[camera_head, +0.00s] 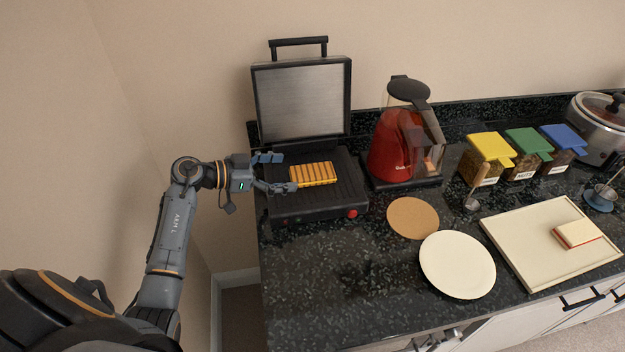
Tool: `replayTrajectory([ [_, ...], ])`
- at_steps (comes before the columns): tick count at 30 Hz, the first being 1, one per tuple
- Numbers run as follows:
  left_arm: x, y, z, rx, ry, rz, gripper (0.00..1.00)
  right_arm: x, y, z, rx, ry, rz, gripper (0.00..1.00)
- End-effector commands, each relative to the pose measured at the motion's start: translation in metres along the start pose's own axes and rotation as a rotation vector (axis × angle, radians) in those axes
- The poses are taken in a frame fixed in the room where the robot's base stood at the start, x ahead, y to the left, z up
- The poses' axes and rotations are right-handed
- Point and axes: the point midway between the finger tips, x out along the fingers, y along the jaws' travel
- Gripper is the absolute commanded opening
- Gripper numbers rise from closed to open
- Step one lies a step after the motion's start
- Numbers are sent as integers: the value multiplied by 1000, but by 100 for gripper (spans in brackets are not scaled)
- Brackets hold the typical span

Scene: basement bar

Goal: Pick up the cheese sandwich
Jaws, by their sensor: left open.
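A golden-yellow, ridged slab (312,174), which looks like the grilled cheese sandwich, lies on the lower plate of the open black contact grill (305,212). My left gripper (275,173) reaches in from the left, just beside the slab's left end. Its two fingers are spread, with nothing between them. A small gap seems to show between the fingertips and the slab.
A red kettle (392,150) stands right of the grill. In front are a brown round mat (413,217), a white plate (457,264) and a cream tray (522,250) holding a pale block with a red edge (578,233). Lidded jars and a slow cooker (600,125) stand at right.

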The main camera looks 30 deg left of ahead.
Motion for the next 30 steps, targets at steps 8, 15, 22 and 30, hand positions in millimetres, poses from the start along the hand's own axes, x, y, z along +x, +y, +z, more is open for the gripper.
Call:
replayTrajectory([
  [8,40,0,4,1,5,2,89,34,-1,0,0,5,0,39],
  [15,55,0,0,0,1,1,89,42,-1,-1,0,7,0,39],
  [22,55,0,-1,-1,1,1,80,41,-3,-2,1,8,-3,39],
  [30,55,0,0,-1,0,1,25,41,-5,-2,1,8,-5,39],
])
